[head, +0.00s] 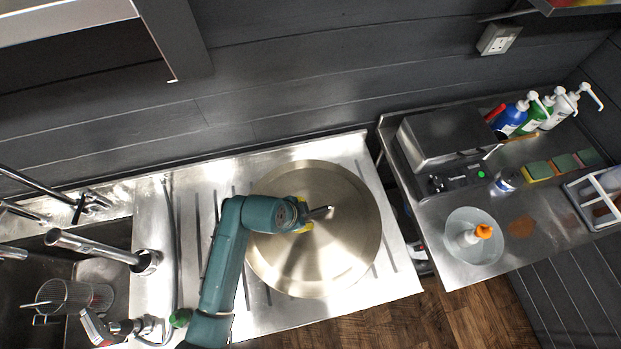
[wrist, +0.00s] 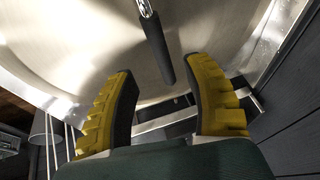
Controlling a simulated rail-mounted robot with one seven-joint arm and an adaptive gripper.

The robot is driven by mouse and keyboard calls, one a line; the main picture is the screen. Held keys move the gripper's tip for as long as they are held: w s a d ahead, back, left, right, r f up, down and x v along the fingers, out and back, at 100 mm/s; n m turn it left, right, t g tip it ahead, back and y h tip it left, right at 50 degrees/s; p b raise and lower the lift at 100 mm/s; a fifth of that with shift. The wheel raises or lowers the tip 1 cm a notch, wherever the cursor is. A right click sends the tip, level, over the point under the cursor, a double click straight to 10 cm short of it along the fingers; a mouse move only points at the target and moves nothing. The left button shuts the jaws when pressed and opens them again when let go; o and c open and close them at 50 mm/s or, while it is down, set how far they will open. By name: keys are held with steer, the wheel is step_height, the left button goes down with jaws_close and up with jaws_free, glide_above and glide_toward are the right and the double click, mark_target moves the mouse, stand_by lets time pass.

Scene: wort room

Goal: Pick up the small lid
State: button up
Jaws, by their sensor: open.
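A large round brushed-steel disc, apparently the lid (head: 340,265), lies on the ribbed steel drainboard in the head view. A short dark bar with a bright metal end, seemingly its handle (head: 322,212), shows just beyond my gripper (head: 306,220). In the wrist view the steel surface (wrist: 75,45) fills the upper part. There the dark bar (wrist: 157,45) reaches down between the yellow fingertips of my gripper (wrist: 160,75). The fingers are apart, with a gap on both sides of the bar. My arm hides part of the disc's left side.
A sink with a tap (head: 95,245) and a wire-and-glass container (head: 75,295) is at the left. The right counter holds a steel box (head: 450,140), pump bottles (head: 535,115), sponges (head: 565,163) and a round bowl (head: 473,255) with an orange-capped bottle (head: 483,232).

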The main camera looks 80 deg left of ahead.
steer(key=x, duration=0.6)
steer(key=shift+w+a+f, duration=0.15)
steer(key=shift+w+a, duration=0.05)
steer(key=shift+w, duration=0.05)
steer(key=shift+f, duration=0.25)
stand_by(0.3)
jaws_close()
steer(key=shift+a+r, duration=0.1)
steer(key=shift+r, duration=0.1)
